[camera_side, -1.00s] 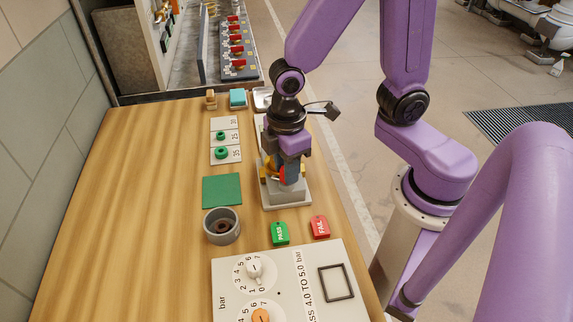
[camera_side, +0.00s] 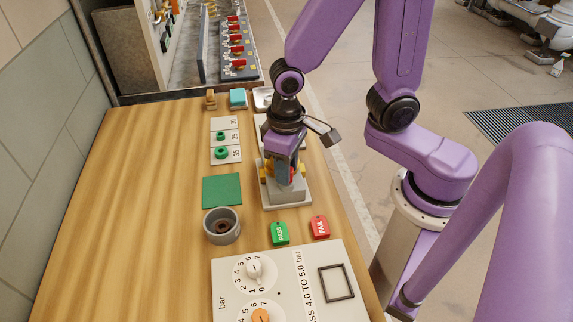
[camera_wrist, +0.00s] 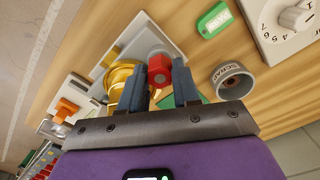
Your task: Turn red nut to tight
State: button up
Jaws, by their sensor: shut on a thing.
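The red nut (camera_wrist: 160,70) shows in the wrist view between the two fingers of my gripper (camera_wrist: 163,82), which is shut on it. In the side view a sliver of the red nut (camera_side: 292,174) shows beside my gripper (camera_side: 285,170), whose fingers hide most of it. The nut is on a brass valve body (camera_wrist: 122,80), which also shows in the side view (camera_side: 267,170). The valve stands on a grey-white base plate (camera_side: 287,195). How tight the nut is cannot be told.
A grey scrap cup (camera_side: 221,226), a green mat (camera_side: 222,190), and green PASS (camera_side: 280,233) and red FAIL (camera_side: 319,227) tags lie near the valve. A gauge panel (camera_side: 285,275) fills the front. The table's left part is clear.

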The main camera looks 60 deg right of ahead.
jog(key=shift+m, duration=1.1)
jog(key=o, duration=1.1)
jog(key=shift+c, duration=0.2)
jog(key=shift+r, duration=0.15)
notch_tip(320, 180, up, 17)
jog(key=shift+r, duration=0.1)
